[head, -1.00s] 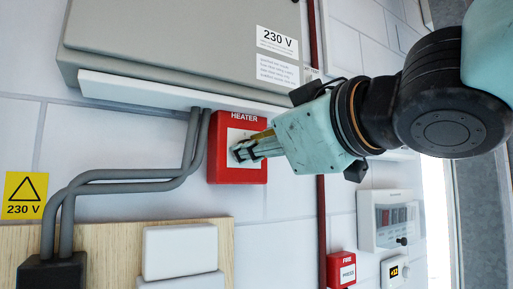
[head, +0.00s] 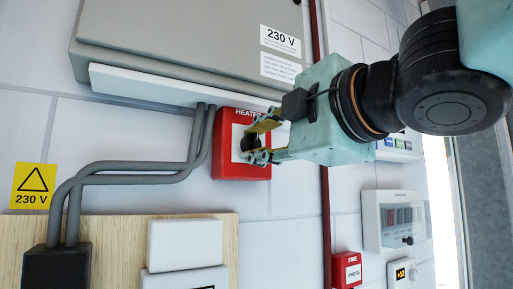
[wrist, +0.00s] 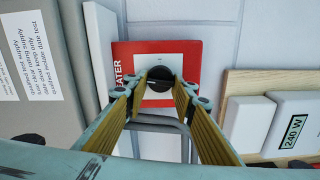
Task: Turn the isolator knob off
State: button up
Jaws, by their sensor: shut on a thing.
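The isolator is a red box labelled HEATER (head: 228,172) on the wall, with a white face plate. It also shows in the wrist view (wrist: 190,52). Its round black knob (wrist: 158,76) is at the middle of the plate, and in the head view the knob (head: 248,143) is partly hidden by a finger. My gripper (head: 255,141) reaches in from the right, its two fingers one above the other. In the wrist view the yellow finger pads of my gripper (wrist: 159,88) close on the knob from both sides. I cannot read the knob's pointing direction.
A grey 230 V cabinet (head: 180,40) with a white ledge (head: 150,89) is just above the box. Grey conduits (head: 130,178) run close on its left. A red FIRE box (head: 346,270) and a white panel (head: 375,233) are lower right.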

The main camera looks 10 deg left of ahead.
jog(key=shift+f+n+b, duration=0.1)
jog(key=shift+n+b, duration=0.3)
jog(key=shift+n, duration=0.8)
jog(key=shift+c, duration=0.2)
jog(key=o, duration=0.8)
jog(key=shift+o, duration=0.2)
jog(key=shift+s+d, duration=0.1)
jog(key=v, duration=1.1)
jog(key=shift+s+d, duration=0.2)
jog(key=shift+d, duration=0.1)
